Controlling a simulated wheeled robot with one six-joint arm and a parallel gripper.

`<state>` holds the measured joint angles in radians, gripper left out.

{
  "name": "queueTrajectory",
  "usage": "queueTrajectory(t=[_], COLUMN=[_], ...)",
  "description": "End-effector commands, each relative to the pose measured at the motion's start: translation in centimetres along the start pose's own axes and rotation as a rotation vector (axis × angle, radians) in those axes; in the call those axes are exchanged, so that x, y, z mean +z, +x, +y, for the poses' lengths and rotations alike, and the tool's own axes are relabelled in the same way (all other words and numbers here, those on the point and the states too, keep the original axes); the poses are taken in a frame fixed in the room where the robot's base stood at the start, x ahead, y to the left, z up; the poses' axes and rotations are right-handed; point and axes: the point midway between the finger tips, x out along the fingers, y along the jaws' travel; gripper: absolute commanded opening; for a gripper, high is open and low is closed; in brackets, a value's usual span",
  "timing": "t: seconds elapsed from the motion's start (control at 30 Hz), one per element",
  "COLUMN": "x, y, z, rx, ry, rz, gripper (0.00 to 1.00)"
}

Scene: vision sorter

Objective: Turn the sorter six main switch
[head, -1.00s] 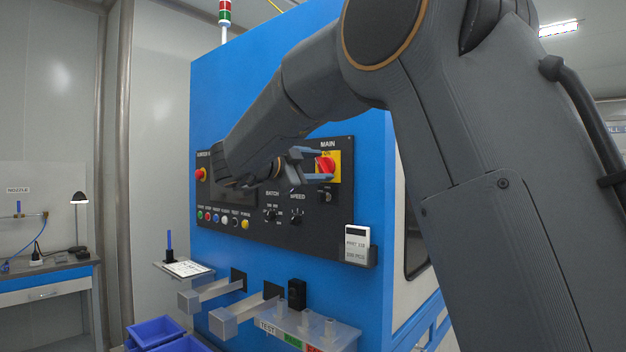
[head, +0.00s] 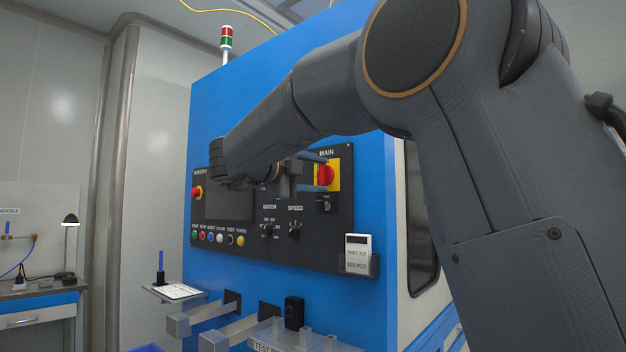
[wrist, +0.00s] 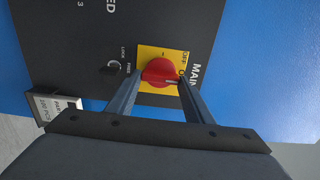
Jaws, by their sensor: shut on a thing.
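The sorter's main switch is a red knob (head: 326,174) on a yellow plate (head: 335,162), under the MAIN label at the upper right of the black panel. My gripper (head: 318,174) reaches it from the left in the head view. In the wrist view the red knob (wrist: 158,71) sits between the two fingertips of my gripper (wrist: 159,80), one on each side. The fingers are shut on the knob.
The black panel (head: 225,243) also carries a red button (head: 197,192), BATCH and SPEED knobs (head: 294,230), a key lock (head: 326,205) and a row of coloured buttons. Chutes (head: 200,316) stick out below.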

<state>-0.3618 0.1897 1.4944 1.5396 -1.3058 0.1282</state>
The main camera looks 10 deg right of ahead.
Motion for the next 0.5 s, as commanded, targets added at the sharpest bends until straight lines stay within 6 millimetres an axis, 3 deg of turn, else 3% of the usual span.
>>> queueTrajectory(t=[0.37,0.4,0.5], x=[-0.27,-0.26,-0.18], y=[0.20,0.20,0.12], z=[-0.09,-0.09,-0.08], rx=[-0.001,-0.001,0.000], ry=[0.007,0.007,0.006], rz=[0.007,0.007,0.005], gripper=[0.24,0.48,0.65])
